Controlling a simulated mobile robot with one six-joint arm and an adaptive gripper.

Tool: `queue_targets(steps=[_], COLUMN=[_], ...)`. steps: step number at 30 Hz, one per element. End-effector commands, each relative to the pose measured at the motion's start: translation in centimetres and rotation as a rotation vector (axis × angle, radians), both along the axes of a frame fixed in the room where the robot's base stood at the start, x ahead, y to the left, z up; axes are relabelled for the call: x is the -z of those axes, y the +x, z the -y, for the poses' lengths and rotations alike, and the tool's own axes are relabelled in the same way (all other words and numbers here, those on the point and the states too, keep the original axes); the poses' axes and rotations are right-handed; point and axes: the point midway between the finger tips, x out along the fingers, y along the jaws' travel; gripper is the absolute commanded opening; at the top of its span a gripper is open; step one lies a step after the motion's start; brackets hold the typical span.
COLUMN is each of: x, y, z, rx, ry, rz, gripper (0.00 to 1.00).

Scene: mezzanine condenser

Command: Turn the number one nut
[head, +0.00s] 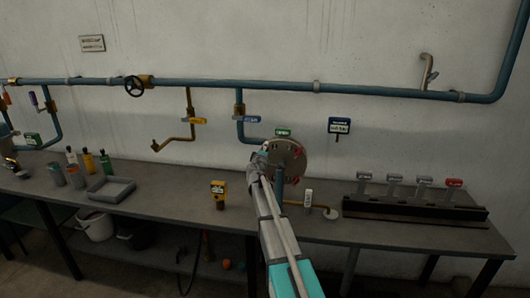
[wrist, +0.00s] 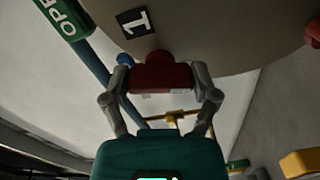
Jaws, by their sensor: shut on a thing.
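The round flange plate (head: 296,161) stands upright above the back of the bench, with small red parts on its face. In the wrist view its pale disc (wrist: 205,30) fills the top. A black label with a white 1 (wrist: 134,22) is on the disc, and a red nut (wrist: 161,76) sits just below the label. My gripper (wrist: 162,82) has a finger on each side of this red nut and is shut on it. In the head view my gripper (head: 259,162) is at the flange's left side, and the nut is hidden.
A green sign (head: 283,132) is above the flange, and a blue pipe (head: 240,118) runs down beside it. Another red part (wrist: 313,30) is on the disc's right.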

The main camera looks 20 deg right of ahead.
Motion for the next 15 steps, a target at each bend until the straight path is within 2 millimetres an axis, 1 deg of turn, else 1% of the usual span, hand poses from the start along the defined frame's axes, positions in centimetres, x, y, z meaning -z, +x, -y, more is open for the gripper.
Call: queue_targets(steps=[6,15], x=[0.03,0.03], y=[-0.10,-0.10], z=[0.08,0.07], rx=[0.003,0.002], ry=[0.139,0.242], rz=[0.094,0.163], gripper=[0.29,0.29])
